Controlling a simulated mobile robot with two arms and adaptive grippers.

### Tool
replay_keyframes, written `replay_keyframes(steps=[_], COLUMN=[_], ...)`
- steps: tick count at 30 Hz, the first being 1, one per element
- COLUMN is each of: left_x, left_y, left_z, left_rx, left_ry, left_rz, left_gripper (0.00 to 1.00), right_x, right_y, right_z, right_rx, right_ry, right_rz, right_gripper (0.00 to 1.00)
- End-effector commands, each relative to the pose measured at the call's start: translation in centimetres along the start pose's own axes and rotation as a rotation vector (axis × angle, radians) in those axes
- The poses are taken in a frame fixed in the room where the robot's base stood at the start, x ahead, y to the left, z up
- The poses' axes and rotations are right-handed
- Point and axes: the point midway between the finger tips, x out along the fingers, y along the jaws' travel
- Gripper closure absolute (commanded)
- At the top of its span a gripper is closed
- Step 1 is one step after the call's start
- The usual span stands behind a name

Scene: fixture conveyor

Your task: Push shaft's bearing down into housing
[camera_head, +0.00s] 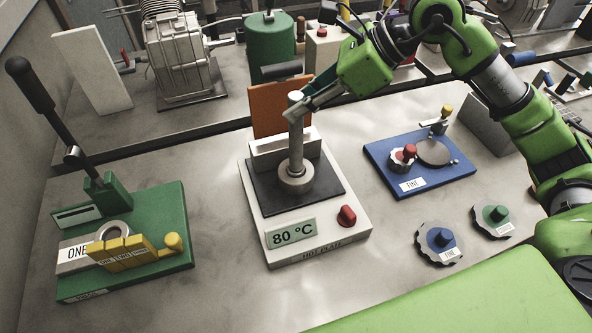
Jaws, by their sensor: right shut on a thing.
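A grey shaft (296,150) stands nearly upright on the dark top of the hot plate (258,222). Its lower end goes into a grey round ring-shaped part (296,180), which looks like the housing. The bearing cannot be told apart from the shaft and the ring at this size. My right gripper (298,108) reaches in from the upper right and is shut on the upper end of the shaft. My left gripper is not in view.
The hot plate has an "80 °C" display (291,233) and a red knob (347,216). A green lever fixture (150,225) stands at left. A blue fixture (440,180) and two loose dials (438,243) lie at right. An orange panel (280,108) stands behind.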

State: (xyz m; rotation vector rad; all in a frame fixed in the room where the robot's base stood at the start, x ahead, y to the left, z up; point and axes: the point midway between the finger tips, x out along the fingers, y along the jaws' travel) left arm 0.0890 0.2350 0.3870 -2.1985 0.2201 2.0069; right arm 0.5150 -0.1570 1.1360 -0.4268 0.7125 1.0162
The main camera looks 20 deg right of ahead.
Motion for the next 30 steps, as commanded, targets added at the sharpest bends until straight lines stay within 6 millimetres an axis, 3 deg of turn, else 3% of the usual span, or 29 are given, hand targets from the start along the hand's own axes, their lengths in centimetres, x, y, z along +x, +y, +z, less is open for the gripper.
replay_keyframes(steps=[30], left_x=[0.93], left_y=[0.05], left_z=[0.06], left_rx=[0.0], left_ry=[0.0], left_rz=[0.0], left_gripper=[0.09], right_x=[0.57], right_y=[-0.03], right_z=[-0.48], right_rx=[-0.001], right_ry=[-0.005], right_rz=[-0.002], right_gripper=[1.0])
